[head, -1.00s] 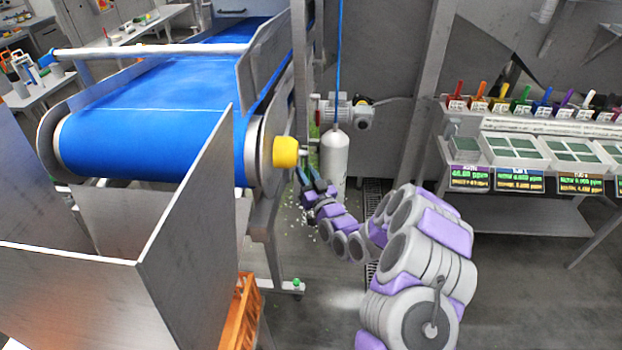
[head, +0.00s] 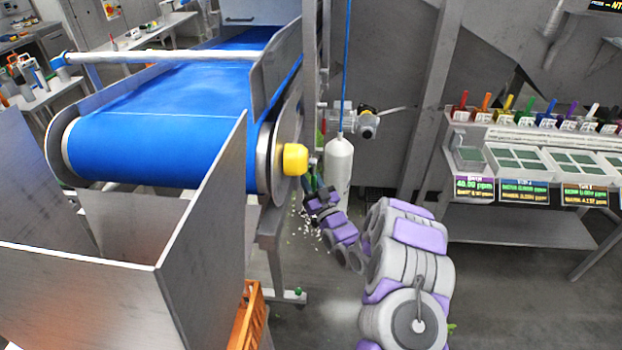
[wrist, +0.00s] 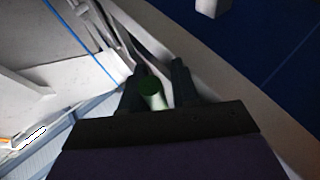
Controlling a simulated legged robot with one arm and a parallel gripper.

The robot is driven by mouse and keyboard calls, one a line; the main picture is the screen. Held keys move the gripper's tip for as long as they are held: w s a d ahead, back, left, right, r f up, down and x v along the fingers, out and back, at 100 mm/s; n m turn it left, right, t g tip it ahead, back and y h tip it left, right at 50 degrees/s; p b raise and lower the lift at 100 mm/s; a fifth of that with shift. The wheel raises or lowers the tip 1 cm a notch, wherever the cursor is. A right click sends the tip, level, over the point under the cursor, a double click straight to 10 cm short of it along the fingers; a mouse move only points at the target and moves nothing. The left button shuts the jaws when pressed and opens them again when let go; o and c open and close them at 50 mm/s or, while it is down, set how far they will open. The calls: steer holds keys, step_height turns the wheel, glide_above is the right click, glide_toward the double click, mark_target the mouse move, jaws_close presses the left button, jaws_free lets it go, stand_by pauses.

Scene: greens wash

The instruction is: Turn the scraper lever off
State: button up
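My gripper (head: 316,183) is raised just right of the conveyor's end, below and beside the yellow cap (head: 295,159) on the roller. In the wrist view my gripper (wrist: 158,80) has its two dark fingers apart. A pale rod with a round green end (wrist: 150,86), which looks like the scraper lever, shows between them, nearer the left finger. A gap is visible between the green end and the right finger. I cannot tell whether the left finger touches it. In the head view the lever cannot be told clearly from the gripper.
The blue conveyor belt (head: 165,140) and a metal chute (head: 205,205) fill the left. A white cylinder (head: 338,165) on a blue cord hangs just right of my gripper. An orange crate (head: 247,318) is below. A bench (head: 520,228) with trays stands right; floor between is open.

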steer(key=shift+s+a, duration=0.1)
steer(key=shift+s+d+f, duration=0.25)
steer(key=shift+d+f, duration=0.05)
steer(key=shift+d, duration=0.05)
steer(key=p+v, duration=0.2)
steer(key=v, duration=1.4)
steer(key=shift+s+d, duration=0.1)
